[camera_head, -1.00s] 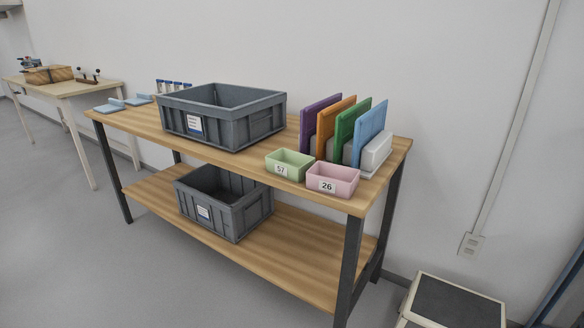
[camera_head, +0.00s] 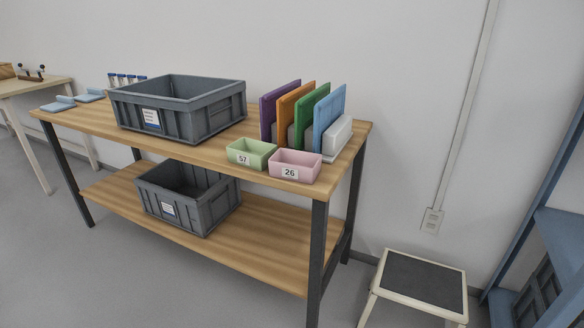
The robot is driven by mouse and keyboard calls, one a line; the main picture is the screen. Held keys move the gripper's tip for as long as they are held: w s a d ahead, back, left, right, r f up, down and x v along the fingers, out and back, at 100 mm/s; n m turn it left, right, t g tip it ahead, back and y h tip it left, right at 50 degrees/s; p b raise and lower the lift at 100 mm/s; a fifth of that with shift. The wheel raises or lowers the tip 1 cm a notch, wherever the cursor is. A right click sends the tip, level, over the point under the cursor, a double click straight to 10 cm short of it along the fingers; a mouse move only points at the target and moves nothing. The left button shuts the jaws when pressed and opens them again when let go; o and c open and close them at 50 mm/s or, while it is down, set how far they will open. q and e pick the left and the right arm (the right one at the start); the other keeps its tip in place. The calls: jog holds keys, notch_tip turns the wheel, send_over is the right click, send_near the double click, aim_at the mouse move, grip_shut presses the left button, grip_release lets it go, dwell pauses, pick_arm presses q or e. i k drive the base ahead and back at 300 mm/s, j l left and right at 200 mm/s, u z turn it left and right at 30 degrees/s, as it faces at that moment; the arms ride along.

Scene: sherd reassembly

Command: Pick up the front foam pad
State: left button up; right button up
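Two light blue pieces lie at the left end of the wooden table; they may be the foam pads, but I cannot tell for sure. The nearer light blue piece (camera_head: 58,104) lies close to the table's front left corner. The farther light blue piece (camera_head: 90,95) lies a little behind it and to the right. Each looks like a flat slab with a small raised part. Neither of my grippers shows in the head view.
The wooden table (camera_head: 86,118) holds a grey crate (camera_head: 215,122), a green bin (camera_head: 262,158), a pink bin (camera_head: 312,170) and upright coloured boards (camera_head: 329,118). Another grey crate (camera_head: 205,213) stands on the lower shelf. A step stool (camera_head: 423,280) and a blue rack (camera_head: 555,225) stand right.

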aim_at(64, 103)
jog(key=i+j+u, duration=0.15)
jog(key=j+u, duration=0.25)
jog(key=i+j+u, duration=0.1)
jog(key=u, duration=0.25)
jog(key=i+j+u, duration=0.1)
jog(key=i+j, duration=0.2)
jog(key=i, duration=0.15)
jog(key=i+j+u, duration=0.15)
jog(key=i, duration=0.3)
jog(key=i+j+u, duration=0.1)
jog(key=i+j, duration=0.2)
jog(key=i, duration=0.2)
jog(key=i+j+u, duration=0.15)
jog(key=i, duration=0.3)
